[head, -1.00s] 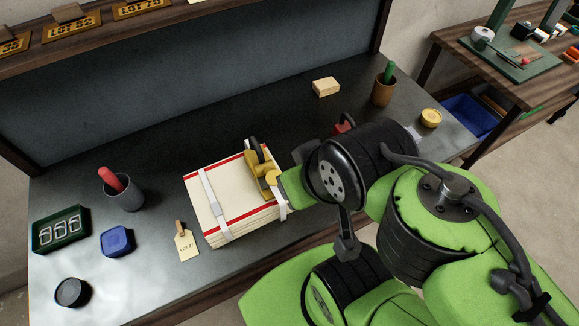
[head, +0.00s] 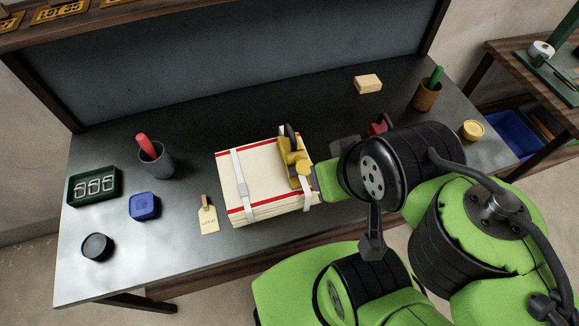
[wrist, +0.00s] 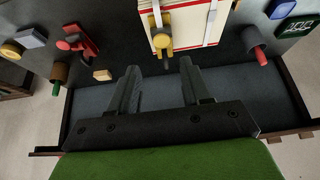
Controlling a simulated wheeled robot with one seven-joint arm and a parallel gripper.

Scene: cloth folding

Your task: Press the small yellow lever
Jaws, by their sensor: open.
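A yellow lever device (head: 289,160) with a dark handle and a round yellow knob sits on the right strap of a red-edged stack (head: 262,180) of cream sheets. In the wrist view the yellow knob (wrist: 164,42) shows at the near end of the stack (wrist: 190,22), just beyond the fingertips. My gripper (wrist: 158,68) is open and empty, its two dark fingers pointing toward the stack. No contact with the lever can be made out. In the head view my arm covers most of the gripper.
A red tool (head: 380,125) lies right of the stack, behind my arm. A tan block (head: 368,83), a cup with a green item (head: 427,95) and a yellow tin (head: 472,130) stand further right. Left are a tag (head: 208,218), blue box (head: 144,206) and grey cup (head: 156,160).

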